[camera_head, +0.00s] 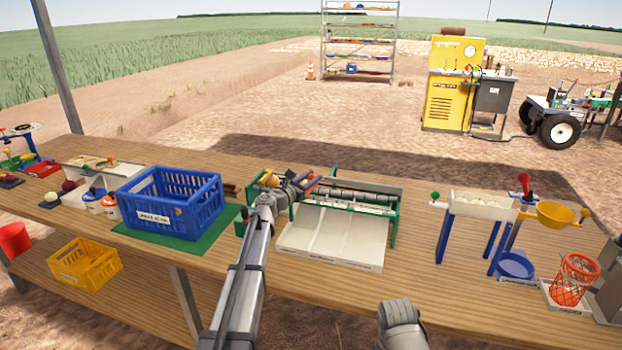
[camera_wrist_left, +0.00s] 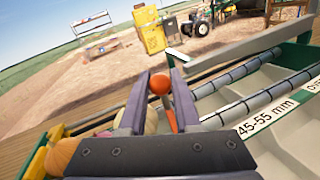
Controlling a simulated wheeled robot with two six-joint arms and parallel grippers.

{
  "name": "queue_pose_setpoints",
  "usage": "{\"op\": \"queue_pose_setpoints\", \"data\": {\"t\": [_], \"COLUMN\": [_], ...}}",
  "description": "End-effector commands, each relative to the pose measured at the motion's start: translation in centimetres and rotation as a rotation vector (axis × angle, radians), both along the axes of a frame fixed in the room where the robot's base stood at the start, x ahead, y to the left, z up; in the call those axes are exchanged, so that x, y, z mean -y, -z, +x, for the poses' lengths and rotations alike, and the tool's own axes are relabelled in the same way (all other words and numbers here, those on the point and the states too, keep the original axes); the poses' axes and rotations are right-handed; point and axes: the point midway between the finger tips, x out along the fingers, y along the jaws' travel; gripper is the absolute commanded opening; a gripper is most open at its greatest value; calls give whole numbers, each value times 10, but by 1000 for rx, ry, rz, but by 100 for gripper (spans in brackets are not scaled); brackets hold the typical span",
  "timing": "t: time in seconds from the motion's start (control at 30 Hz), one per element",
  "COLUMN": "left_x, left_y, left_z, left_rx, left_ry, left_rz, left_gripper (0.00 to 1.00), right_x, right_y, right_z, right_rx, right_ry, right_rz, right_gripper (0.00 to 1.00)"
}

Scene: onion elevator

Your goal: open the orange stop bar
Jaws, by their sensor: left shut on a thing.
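The orange stop bar (camera_wrist_left: 170,118) shows in the left wrist view as a short orange bar with a round orange knob at its top, between my fingers. My left gripper (camera_wrist_left: 158,88) is shut on it near the knob. In the head view, my left gripper (camera_head: 301,181) is at the left end of the green-framed roller sorter (camera_head: 393,222), and a bit of the orange bar (camera_head: 313,185) shows beside the fingers. The lower part of the bar is hidden by my fingers.
A blue crate (camera_head: 205,215) stands left of my left arm on a green mat. Onions (camera_wrist_left: 63,154) lie close to the gripper's left. A white tray (camera_head: 325,240) lies before the rollers. A stand with a yellow funnel (camera_head: 555,214) is on the right.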

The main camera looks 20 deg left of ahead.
Motion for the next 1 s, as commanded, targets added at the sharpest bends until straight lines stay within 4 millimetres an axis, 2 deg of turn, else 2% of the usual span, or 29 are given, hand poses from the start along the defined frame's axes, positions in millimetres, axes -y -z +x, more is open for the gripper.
{"op": "queue_pose_setpoints", "data": {"t": [0.03,0.07,0.3,0.63,0.83,1.0], "left_x": [0,0,0,2,-4,-14], "left_y": [0,0,0,0,0,0], "left_z": [0,0,0,-1,-1,-32], "left_rx": [0,0,0,0,0,0], "left_ry": [0,0,0,-8,-118,-136], "left_rz": [0,0,0,1,1,0], "left_gripper": [0,34,60,61,61,61], "right_x": [0,0,0,0,0,0], "right_y": [0,0,0,0,0,0], "right_z": [0,0,0,0,0,0], "right_rx": [0,0,0,0,0,0], "right_ry": [0,0,0,0,0,0], "right_rz": [0,0,0,0,0,0], "right_gripper": [50,50,50,50,50,50]}}
